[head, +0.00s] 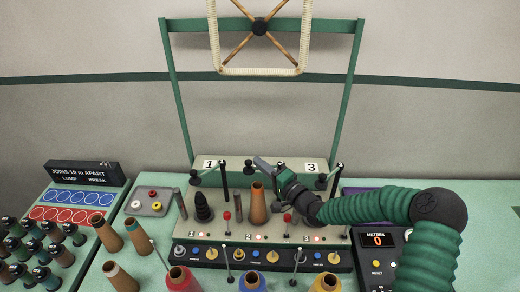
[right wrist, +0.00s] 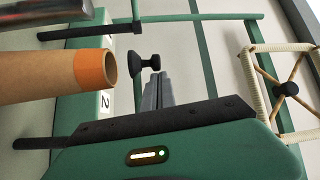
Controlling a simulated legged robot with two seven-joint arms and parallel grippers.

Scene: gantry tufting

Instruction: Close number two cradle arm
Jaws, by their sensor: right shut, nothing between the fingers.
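The number two cradle arm is mostly hidden behind my right gripper in the head view; a black knob (head: 248,164), which seems to be its end, shows just left of the fingertips. In the right wrist view a black spool-shaped knob (right wrist: 145,64) lies just beyond the fingers; I cannot tell whether they touch. My right gripper (head: 263,165) is shut and empty, above and behind the middle brown cone (head: 258,206). In the right wrist view its fingers (right wrist: 156,92) are together. The number two plate (right wrist: 105,102) shows behind the orange-tipped cone (right wrist: 60,78). My left gripper is not in view.
The number one plate (head: 211,164) and number three plate (head: 312,167) flank the middle, each with a cradle arm. A black stacked cone (head: 203,208) stands left of the middle cone. A green frame (head: 175,95) rises behind. Loose cones and a counter box (head: 378,241) surround the bench.

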